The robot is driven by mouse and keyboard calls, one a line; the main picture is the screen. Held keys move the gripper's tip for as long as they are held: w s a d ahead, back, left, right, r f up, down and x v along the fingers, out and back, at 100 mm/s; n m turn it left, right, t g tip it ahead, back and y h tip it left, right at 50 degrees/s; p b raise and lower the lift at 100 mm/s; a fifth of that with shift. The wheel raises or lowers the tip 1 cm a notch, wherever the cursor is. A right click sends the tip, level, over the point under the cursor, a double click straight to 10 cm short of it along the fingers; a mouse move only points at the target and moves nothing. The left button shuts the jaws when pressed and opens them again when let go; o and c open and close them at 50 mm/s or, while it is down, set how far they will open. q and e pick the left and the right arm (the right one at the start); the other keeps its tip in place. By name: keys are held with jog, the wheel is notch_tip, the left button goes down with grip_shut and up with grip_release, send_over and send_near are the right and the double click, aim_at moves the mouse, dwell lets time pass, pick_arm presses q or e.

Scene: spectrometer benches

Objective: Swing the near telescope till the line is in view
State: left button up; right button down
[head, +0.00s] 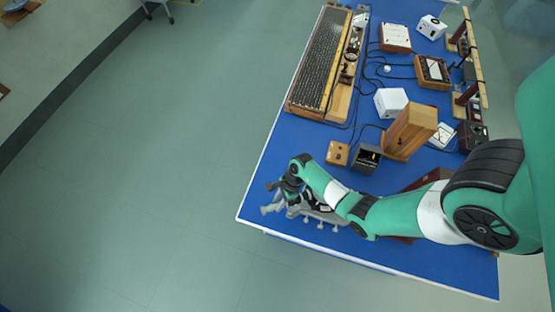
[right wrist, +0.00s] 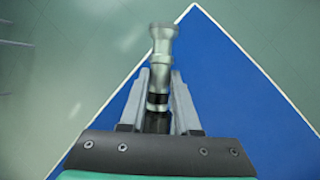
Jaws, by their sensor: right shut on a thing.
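The near telescope (right wrist: 162,50) shows in the right wrist view as a grey metal tube with a flared end and a black band. My right gripper (right wrist: 160,95) is shut on it, one finger on each side. In the head view, my right gripper (head: 288,184) is at the near left corner of the blue bench, over a grey metal instrument (head: 318,213) that my arm partly hides. The telescope's far part is hidden by the gripper. My left gripper is not in view.
The blue bench top (head: 270,170) is bare left of the gripper. A long slotted rack (head: 320,60) lies along the left edge.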

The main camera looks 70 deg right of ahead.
jog(key=c, duration=0.6)
grip_release()
jog(key=p+v, duration=0.2)
jog(key=v, duration=0.9)
jog(key=shift+s+d+r+p, duration=0.1)
jog(key=shift+r+p, duration=0.2)
jog(key=shift+r, duration=0.05)
